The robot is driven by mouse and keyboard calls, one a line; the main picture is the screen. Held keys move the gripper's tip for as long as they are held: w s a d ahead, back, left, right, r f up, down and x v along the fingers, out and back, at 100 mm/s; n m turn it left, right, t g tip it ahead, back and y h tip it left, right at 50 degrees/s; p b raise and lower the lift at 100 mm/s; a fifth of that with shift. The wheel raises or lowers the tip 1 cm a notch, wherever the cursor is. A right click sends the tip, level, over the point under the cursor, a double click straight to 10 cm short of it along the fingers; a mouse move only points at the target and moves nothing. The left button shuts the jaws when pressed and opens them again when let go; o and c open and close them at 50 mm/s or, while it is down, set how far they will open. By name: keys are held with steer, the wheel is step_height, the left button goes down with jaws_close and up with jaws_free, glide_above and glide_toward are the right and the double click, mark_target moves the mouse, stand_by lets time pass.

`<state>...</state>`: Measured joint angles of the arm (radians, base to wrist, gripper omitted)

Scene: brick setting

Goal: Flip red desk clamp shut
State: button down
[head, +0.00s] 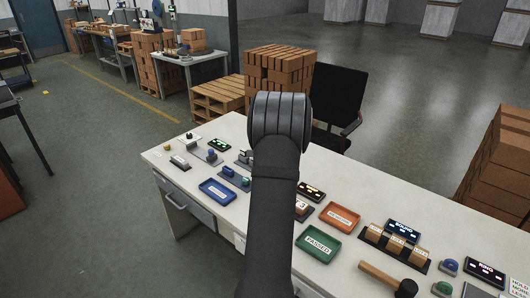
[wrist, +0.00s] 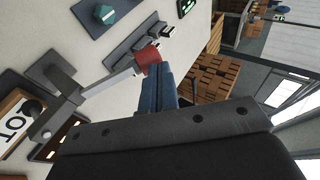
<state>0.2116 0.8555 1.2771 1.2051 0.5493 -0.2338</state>
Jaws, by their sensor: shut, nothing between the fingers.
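The desk clamp shows in the wrist view as a grey metal lever (wrist: 108,82) with a red grip (wrist: 148,56) at its upper right end. The lever runs from a grey bracket at the left. My gripper (wrist: 156,80) is shut and empty, its blue fingers pointing up the picture. The fingertips are right beside the red grip; I cannot tell if they touch it. In the head view my own arm hides the red grip and my gripper.
The white table (head: 220,130) is crowded. A blue tray (head: 217,191), green tray (head: 318,244) and orange tray (head: 340,217) lie on it. A mallet (head: 388,280) and blocks (head: 397,243) are at the right. In the wrist view a teal knob (wrist: 103,15) is near the clamp.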

steer(key=shift+w+a+f, duration=0.3)
steer(key=shift+a, duration=0.05)
steer(key=shift+a+f, duration=0.1)
stand_by(0.4)
steer(key=s+d+r, duration=0.2)
steer(key=s+r, duration=0.5)
steer(key=r, duration=0.5)
steer(key=shift+d, duration=0.25)
steer(key=w+f, duration=0.4)
steer(key=f, duration=0.6)
steer(key=shift+d, duration=0.4)
